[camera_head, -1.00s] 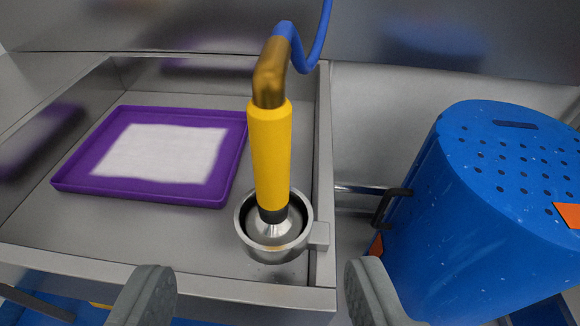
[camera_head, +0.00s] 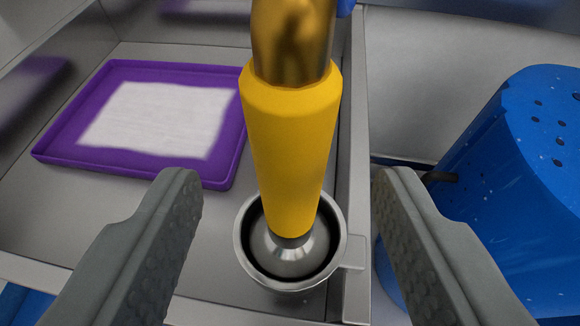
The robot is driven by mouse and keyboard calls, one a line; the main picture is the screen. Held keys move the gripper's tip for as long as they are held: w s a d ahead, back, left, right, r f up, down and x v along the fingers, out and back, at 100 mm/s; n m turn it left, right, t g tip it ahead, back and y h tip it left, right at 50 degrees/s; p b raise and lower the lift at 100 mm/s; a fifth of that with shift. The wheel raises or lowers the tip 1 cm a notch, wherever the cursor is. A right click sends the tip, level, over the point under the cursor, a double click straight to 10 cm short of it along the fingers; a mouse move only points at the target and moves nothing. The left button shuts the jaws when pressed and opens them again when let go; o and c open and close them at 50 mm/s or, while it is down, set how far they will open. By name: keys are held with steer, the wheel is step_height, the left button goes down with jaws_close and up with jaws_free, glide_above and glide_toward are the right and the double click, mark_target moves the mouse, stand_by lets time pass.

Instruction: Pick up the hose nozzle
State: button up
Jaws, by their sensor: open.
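The hose nozzle (camera_head: 290,150) has a yellow grip, a brass elbow on top and a silver tip. It stands upright, tip down, in a round metal cup holder (camera_head: 243,258) fixed to the right wall of the metal basin. My gripper (camera_head: 286,190) is open, with one grey finger to the left of the nozzle and one to the right. There is a gap on both sides and neither finger appears to touch the nozzle. The top of the brass elbow is cut off by the frame.
A purple tray (camera_head: 130,170) with a white sheet lies in the basin (camera_head: 95,195) at left. A blue perforated tub (camera_head: 520,190) stands at right, beyond the basin wall (camera_head: 352,130). A bit of blue hose (camera_head: 346,7) shows at the top.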

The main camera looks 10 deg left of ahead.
steer(key=shift+x, duration=3.5)
steer(key=shift+d, duration=0.1)
steer(key=shift+f, duration=0.15)
steer(key=c, duration=1)
steer(key=shift+c, duration=0.7)
